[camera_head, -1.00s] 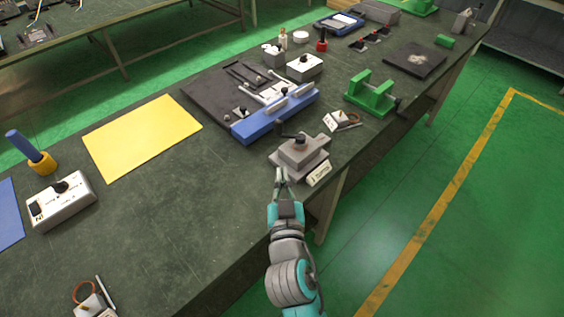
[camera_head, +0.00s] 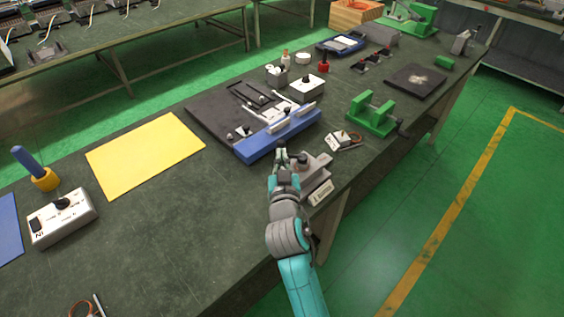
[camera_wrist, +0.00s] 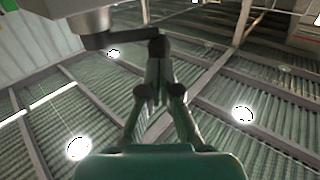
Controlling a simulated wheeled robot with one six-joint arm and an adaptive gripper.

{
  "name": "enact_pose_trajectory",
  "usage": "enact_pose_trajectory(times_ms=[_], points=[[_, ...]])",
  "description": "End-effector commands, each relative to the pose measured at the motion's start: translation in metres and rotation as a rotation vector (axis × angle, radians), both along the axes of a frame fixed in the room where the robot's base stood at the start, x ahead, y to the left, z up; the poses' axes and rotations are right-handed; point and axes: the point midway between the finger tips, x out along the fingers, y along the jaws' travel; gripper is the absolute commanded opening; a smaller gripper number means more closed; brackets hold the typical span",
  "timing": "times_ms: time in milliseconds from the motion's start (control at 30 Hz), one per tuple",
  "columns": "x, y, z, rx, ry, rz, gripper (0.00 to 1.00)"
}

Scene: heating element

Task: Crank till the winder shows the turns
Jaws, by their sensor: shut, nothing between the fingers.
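A grey stepped device with a crank on top, seemingly the winder (camera_head: 316,170), stands at the bench's front edge. A small pale label (camera_head: 320,192) faces front; its text is too small to read. No turn count can be read. My gripper (camera_head: 281,153) is at the device's left side, beside the crank. In the wrist view the dark crank arm (camera_wrist: 118,40) reaches from the grey body (camera_wrist: 80,18) to a dark knob (camera_wrist: 158,45). My gripper's fingers (camera_wrist: 157,72) are shut just below the knob in the picture; whether they touch it cannot be told.
A blue fixture (camera_head: 278,135) on a dark mat lies just behind. A small white part with a wire loop (camera_head: 342,140) and a green stand with a side crank (camera_head: 372,115) are to the right.

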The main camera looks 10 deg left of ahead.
Motion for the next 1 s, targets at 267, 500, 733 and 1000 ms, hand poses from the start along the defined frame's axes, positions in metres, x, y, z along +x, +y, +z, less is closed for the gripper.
enact_pose_trajectory(times_ms=[267,500,733,1000], points=[[-0.0002,0.0001,0.0000,0.000,0.000,0.000,0.00],[0.0007,0.0022,0.0002,-0.001,0.000,-0.023,0.00],[0.0023,0.0026,0.0000,-0.001,0.000,-0.053,0.00],[0.0041,0.0039,-0.0003,0.000,0.001,-0.084,0.00]])
